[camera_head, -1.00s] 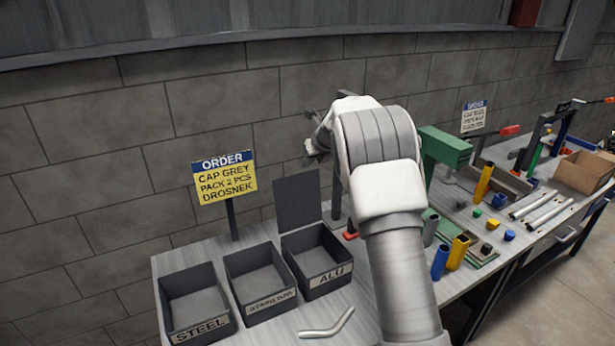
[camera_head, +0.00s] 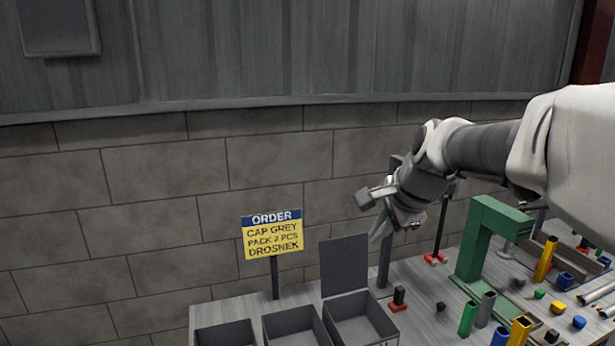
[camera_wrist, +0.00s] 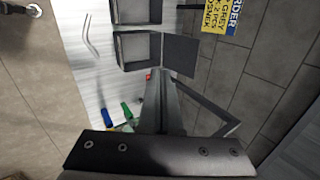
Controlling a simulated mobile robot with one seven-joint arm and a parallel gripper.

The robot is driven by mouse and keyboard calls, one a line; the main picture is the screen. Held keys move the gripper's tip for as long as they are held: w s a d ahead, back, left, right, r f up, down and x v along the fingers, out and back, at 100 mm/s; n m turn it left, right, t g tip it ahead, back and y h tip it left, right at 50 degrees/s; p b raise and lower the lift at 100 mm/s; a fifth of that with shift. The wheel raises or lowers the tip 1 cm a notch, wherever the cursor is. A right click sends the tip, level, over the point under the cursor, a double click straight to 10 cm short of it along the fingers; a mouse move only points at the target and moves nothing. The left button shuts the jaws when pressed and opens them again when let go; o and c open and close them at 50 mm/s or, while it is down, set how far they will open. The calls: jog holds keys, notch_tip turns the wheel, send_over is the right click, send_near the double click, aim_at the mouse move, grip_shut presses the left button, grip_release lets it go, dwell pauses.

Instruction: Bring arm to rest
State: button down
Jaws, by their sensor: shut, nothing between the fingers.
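My arm reaches in from the right side of the head view, raised above the bench.
A yellow order sign (camera_head: 272,236) stands behind open bins (camera_head: 357,325) on the bench (camera_head: 420,290). A green press frame (camera_head: 483,235) stands right of the gripper. The wall (camera_head: 120,180) is behind.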

jog(key=s+f+n+h, duration=0.1)
jog(key=s+f+n, duration=0.2)
jog(key=s+n, duration=0.4)
jog(key=s+d+f+n+h, duration=0.1)
jog(key=s+f+n, duration=0.2)
jog(key=s+n, duration=0.5)
jog(key=s+b, duration=0.1)
jog(key=s, duration=0.8)
jog(key=shift+f+g, duration=0.25)
jog(key=shift+g, duration=0.15)
